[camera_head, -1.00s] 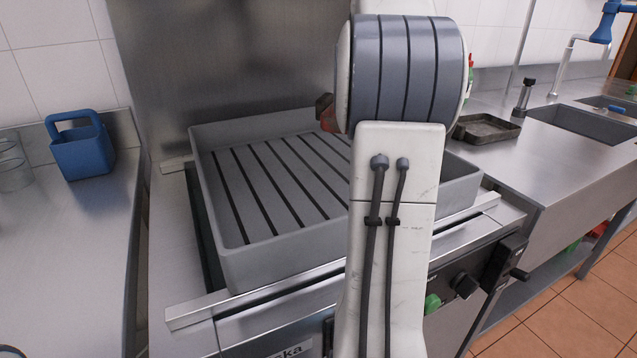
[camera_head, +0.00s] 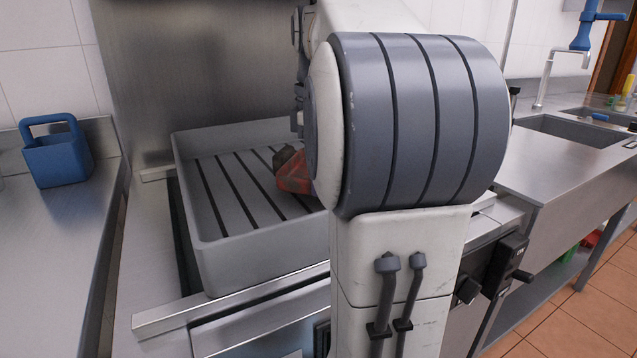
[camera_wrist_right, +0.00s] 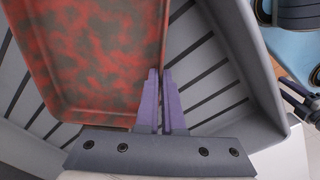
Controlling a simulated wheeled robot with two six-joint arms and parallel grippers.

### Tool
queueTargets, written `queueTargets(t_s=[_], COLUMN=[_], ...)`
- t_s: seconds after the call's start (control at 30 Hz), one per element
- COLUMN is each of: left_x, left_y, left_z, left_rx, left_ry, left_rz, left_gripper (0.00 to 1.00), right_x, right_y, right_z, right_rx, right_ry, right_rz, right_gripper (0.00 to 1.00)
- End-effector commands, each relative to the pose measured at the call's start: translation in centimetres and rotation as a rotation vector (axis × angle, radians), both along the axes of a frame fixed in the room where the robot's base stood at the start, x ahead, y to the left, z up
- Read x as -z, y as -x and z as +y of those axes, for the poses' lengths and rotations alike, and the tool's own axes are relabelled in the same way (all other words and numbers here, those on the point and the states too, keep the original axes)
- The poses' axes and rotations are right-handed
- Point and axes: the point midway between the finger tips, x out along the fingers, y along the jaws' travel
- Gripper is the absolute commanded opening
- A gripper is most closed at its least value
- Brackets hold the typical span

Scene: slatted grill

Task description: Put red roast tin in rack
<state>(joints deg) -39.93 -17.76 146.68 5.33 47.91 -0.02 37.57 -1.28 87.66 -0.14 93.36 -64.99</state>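The red roast tin (camera_head: 294,174) shows only in part in the head view, above or in the grey slatted grill pan, the rest hidden by my right arm. In the right wrist view the red mottled tin (camera_wrist_right: 95,55) fills the upper left, with the slats below it. My right gripper (camera_wrist_right: 160,75) has its fingers close together on the tin's side rim. I cannot tell whether the tin touches the slats. No separate rack is clearly visible.
The slatted grill pan (camera_head: 260,266) has high walls around the tin. A blue caddy (camera_head: 57,158) stands on the left counter (camera_head: 62,235). The right counter (camera_head: 545,180) has a sink behind it. My arm blocks the pan's right part.

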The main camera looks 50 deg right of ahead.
Motion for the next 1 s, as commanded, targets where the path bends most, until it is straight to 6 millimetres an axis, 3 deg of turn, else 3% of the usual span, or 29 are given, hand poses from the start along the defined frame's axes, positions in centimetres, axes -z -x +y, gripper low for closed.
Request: queueTargets(t_s=[0.4, 0.5, 0.83, 1.0], left_x=[0.3, 0.2, 0.1, -1.0], left_y=[0.0, 0.0, 0.0, 0.0], left_z=[0.0, 0.0, 0.0, 0.0], left_rx=[0.000, 0.000, 0.000, 0.000], left_ry=[0.000, 0.000, 0.000, 0.000], left_rz=[0.000, 0.000, 0.000, 0.000], left_gripper=[0.50, 0.50, 0.50, 0.50], right_x=[0.6, 0.6, 0.4, -1.7], right_y=[0.0, 0.0, 0.0, 0.0], right_z=[0.0, 0.0, 0.0, -0.1], right_rx=[0.000, 0.000, 0.000, 0.000], right_ry=[0.002, 0.000, 0.001, 0.001], right_rz=[-0.002, 0.000, 0.000, -0.002], right_gripper=[0.00, 0.35, 0.35, 0.35])
